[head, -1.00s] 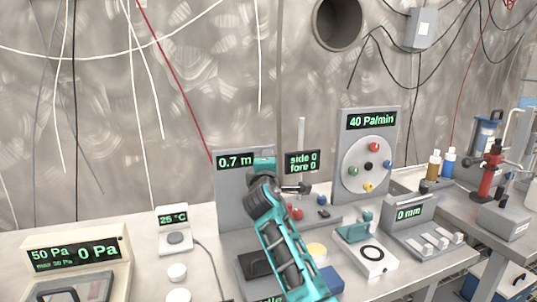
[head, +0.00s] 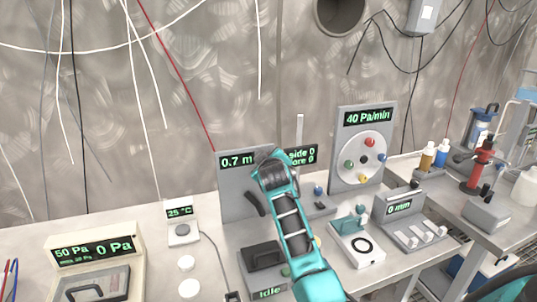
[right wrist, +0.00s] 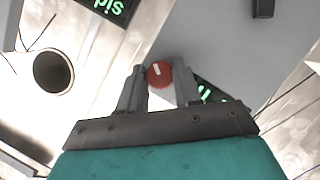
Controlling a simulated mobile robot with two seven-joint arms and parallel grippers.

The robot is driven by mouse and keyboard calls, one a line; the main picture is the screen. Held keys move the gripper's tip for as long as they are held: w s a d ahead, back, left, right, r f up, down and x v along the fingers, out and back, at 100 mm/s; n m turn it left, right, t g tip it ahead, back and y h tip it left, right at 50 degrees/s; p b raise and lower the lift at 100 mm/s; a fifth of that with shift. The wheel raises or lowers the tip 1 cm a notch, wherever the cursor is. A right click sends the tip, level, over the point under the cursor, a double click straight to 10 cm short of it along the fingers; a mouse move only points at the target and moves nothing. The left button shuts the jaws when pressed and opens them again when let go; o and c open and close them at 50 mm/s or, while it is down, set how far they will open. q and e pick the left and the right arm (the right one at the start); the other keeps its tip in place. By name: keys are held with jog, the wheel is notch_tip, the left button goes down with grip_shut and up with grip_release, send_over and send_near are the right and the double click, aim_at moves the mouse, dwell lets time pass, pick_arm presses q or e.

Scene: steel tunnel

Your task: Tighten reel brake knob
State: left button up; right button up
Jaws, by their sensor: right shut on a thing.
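A round red knob (right wrist: 159,74) with a white mark sits on a grey panel in the right wrist view. My right gripper (right wrist: 160,69) is shut on it, one finger on each side. In the head view the panel (head: 232,190) reads "0.7 m", and my teal right arm covers the knob and the gripper. A display beside it (head: 309,154) shows "side 0" and a partly covered "fore 0". My left gripper is not in view.
A dial panel (head: 387,115) reading "40 Pa/min" stands to the right, with a white device (head: 357,250) in front. A "50 Pa" gauge box (head: 75,250) is at the left. A box (head: 250,268) reading "Idle" is near my forearm. Cables hang behind.

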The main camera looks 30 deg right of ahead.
jog(key=shift+d+m+t+y, duration=0.1)
jog(key=shift+m+t+y, duration=0.05)
jog(key=shift+m+y, duration=1.35)
jog(key=shift+d+m+t+y, duration=0.15)
jog(key=shift+m+y, duration=0.75)
jog(key=shift+m, duration=1.1)
jog(key=o, duration=1)
jog(key=shift+o, duration=0.2)
jog(key=shift+s+r, duration=0.1)
jog(key=shift+s, duration=0.05)
jog(key=v, duration=1.2)
jog(key=shift+s, duration=0.35)
